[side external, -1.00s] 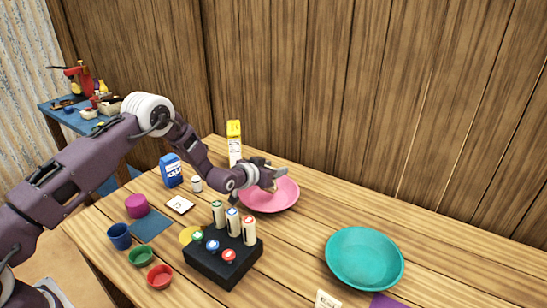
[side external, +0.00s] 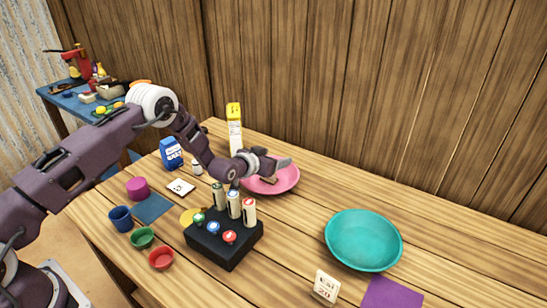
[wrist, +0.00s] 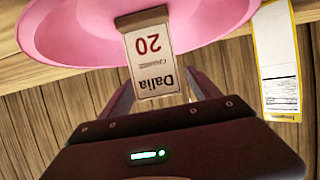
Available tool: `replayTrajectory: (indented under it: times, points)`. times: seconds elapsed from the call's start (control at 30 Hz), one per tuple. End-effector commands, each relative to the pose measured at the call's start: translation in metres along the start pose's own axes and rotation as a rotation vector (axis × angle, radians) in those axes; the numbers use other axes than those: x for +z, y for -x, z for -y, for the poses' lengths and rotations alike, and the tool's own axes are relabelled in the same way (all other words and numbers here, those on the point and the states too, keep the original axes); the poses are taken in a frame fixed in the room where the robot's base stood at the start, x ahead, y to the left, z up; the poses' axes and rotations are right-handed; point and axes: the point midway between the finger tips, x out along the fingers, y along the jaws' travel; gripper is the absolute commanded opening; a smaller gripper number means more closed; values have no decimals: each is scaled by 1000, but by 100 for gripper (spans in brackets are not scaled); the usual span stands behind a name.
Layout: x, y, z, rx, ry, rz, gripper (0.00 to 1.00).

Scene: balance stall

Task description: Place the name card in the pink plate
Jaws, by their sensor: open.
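The name card (wrist: 152,62), printed "Dalia 20", lies between my open fingers in the wrist view and overlaps the near rim of the pink plate (wrist: 60,35). In the side view the pink plate (side external: 287,182) sits on the table toward the back wall. My gripper (side external: 276,165) is open just over it and hides part of it; the fingers also show in the wrist view (wrist: 161,95). A small brown piece, seemingly the card (side external: 269,180), shows below the fingers at the plate. I cannot tell whether its lower end touches the plate.
A tall yellow-and-white box (side external: 234,125) stands close behind my gripper. A black block with several upright cylinders (side external: 223,245) stands in front. A teal plate (side external: 363,240), another card (side external: 325,286) and a purple mat (side external: 392,292) are at right. Cups and a blue box (side external: 171,153) are at left.

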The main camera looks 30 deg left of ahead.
Motion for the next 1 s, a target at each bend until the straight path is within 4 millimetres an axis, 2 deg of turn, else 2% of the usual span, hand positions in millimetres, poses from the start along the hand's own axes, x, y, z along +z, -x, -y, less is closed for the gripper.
replayTrajectory:
  times: [0.33, 0.7, 1.0]
  points:
    - [-2, 1, 0, 0, 0, -1, 72]
    - [-61, 25, 0, 0, 0, -2, 72]
    - [-66, 27, 0, 0, 0, 0, 72]
